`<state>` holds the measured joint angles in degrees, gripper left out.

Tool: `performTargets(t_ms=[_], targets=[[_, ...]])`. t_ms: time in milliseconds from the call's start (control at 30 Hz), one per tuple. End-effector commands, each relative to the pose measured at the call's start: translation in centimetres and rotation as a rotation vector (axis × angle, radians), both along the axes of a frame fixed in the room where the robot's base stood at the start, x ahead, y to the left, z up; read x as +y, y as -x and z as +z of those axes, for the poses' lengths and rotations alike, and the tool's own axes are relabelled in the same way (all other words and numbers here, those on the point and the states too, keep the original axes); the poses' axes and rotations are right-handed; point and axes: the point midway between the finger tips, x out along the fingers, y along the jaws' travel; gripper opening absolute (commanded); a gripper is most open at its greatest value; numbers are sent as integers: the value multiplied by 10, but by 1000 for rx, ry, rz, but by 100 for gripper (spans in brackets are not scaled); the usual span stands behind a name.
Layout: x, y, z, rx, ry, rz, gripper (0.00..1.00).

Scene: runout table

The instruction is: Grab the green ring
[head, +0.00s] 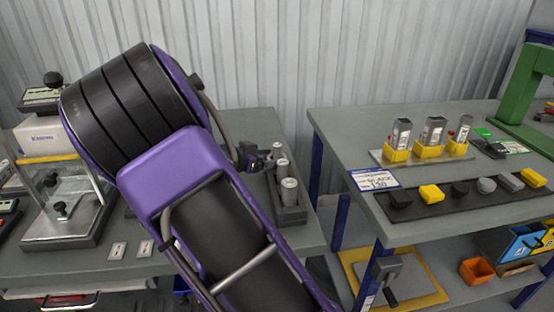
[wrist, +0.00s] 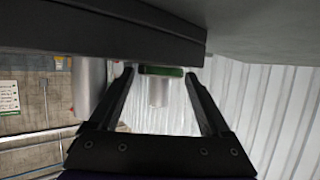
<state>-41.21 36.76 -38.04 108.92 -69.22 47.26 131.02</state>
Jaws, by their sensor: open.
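The green ring (wrist: 162,71) shows in the wrist view as a narrow band around a pale metal cylinder (wrist: 159,92), where the cylinder meets a dark block. That view looks upside down. My gripper (wrist: 158,76) is open, with one finger on each side of the ring and cylinder. The fingertips look apart from the ring; the exact depth is hard to tell. In the head view my gripper (head: 250,160) is small and dark, beside the metal cylinders (head: 289,190) in a dark tray (head: 292,214). I cannot make out the ring there; my arm covers part of that table.
Another cylinder (wrist: 90,85) stands close beside my gripper in the wrist view. A glass-sided balance (head: 62,205) stands on the left table. The right table (head: 335,130) holds yellow-based bottles (head: 398,142) and a dark strip with several blocks (head: 445,203). A gap separates the tables.

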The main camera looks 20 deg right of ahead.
Motion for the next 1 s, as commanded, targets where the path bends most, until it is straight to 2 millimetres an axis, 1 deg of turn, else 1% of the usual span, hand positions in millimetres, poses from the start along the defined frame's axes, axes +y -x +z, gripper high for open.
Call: performTargets(t_ms=[200, 233, 367, 400, 467, 500, 567, 600, 633, 667, 700, 867, 1000], targets=[[-1, -1, 0, 0, 0, 1, 82], [-1, -1, 0, 0, 0, 1, 78], [0, -1, 0, 0, 0, 1, 55], [0, -1, 0, 0, 0, 1, 47], [0, -1, 0, 0, 0, 1, 36], [0, -1, 0, 0, 0, 1, 29], [0, -1, 0, 0, 0, 1, 18], [0, -1, 0, 0, 0, 1, 11], [0, -1, 0, 0, 0, 1, 6], [-1, -1, 0, -1, 1, 1, 3], [-1, -1, 0, -1, 1, 1, 0], [0, -1, 0, -2, 0, 1, 0], [0, -1, 5, -2, 0, 0, 0]])
